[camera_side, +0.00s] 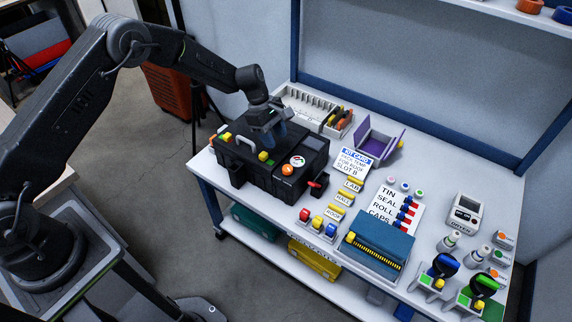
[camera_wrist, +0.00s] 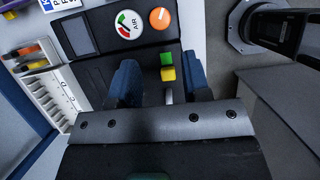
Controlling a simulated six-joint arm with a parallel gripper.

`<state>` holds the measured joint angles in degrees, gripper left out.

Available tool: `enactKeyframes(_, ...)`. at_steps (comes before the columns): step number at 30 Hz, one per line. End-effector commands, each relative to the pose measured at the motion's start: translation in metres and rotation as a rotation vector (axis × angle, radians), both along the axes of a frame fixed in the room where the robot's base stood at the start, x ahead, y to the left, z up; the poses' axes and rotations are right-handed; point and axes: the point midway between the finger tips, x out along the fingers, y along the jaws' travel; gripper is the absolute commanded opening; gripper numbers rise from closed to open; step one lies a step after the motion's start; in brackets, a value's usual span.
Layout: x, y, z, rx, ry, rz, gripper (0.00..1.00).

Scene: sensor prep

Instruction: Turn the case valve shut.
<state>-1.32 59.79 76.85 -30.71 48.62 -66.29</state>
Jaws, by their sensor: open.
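The black case (camera_side: 250,178) stands on the left end of the white bench. Its top carries a round AIR gauge (camera_side: 298,161) and an orange round knob (camera_side: 287,169); the wrist view also shows the gauge (camera_wrist: 128,24) and the orange knob (camera_wrist: 159,18). A red handle-like part (camera_side: 319,182) sticks out at the case's right corner. I cannot tell for sure which of these is the valve. My gripper (camera_side: 274,136) is over the case, its blue fingers apart and empty. In the wrist view a yellow and green block (camera_wrist: 168,73) shows between the fingers.
A white slotted rack (camera_side: 306,103) and a purple open box (camera_side: 378,142) stand behind the case. A kit card (camera_side: 353,160), yellow labels and a blue connector block (camera_side: 377,246) lie to the right. A pale carry handle (camera_side: 246,142) rises from the case top.

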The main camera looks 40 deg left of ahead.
Motion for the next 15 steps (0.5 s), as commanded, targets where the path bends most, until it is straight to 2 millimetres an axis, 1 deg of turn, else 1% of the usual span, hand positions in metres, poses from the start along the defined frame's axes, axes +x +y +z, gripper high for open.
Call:
enactKeyframes(1,-0.001,-0.005,-0.011,0.000,0.003,-0.002,0.44)
enactKeyframes(6,-0.001,-0.018,-0.044,0.000,0.003,-0.002,0.44)
enactKeyframes(12,-0.001,-0.032,-0.077,0.001,0.000,-0.002,0.44)
enactKeyframes(15,-0.001,-0.036,-0.088,0.001,0.000,-0.002,0.44)
